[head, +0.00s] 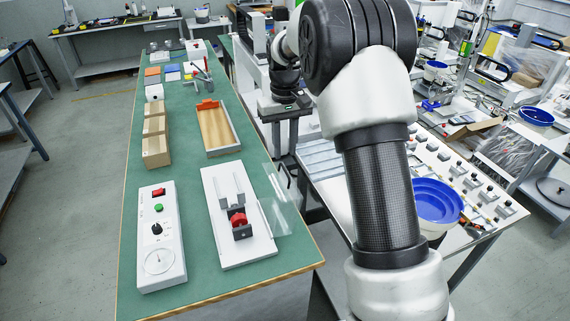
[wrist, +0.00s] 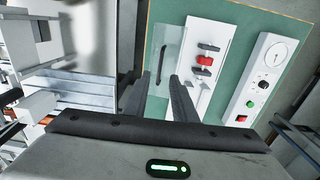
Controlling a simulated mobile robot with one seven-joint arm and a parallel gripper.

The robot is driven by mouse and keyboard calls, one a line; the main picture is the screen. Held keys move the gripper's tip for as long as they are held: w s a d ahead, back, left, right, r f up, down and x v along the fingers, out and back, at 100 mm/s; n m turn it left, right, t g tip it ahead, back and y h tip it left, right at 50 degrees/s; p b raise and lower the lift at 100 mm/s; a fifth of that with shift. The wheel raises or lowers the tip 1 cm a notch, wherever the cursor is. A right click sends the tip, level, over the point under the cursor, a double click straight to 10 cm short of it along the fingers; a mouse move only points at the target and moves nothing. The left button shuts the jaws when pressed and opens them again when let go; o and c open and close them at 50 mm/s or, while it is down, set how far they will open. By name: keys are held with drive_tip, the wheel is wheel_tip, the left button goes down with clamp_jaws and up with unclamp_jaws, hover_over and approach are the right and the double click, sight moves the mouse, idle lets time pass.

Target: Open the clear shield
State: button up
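The clear shield (head: 283,207) is a see-through panel along the right side of a white base plate (head: 226,240), reaching out past it. A dark bar handle (head: 286,174) is near its outer edge. The wrist view also shows the shield (wrist: 171,36) and handle (wrist: 163,64). My gripper (wrist: 159,80) is open and empty. In the wrist view its two dark fingers point toward the handle, which shows just beyond and between the fingertips; I cannot tell the depth gap. On the plate, a red and black fixture (head: 239,221) sits between metal rails.
A control box (head: 160,240) with red and green buttons and a dial stands left of the plate. A wooden tray (head: 215,130) and cardboard boxes (head: 156,137) lie farther back on the green table (head: 190,190). A bench with a blue bowl (head: 436,199) stands right.

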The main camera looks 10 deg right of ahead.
sight(285, 170)
wheel_tip(285, 170, down, 6)
drive_tip(key=shift+r, duration=0.15)
clamp_jaws()
idle(1.5)
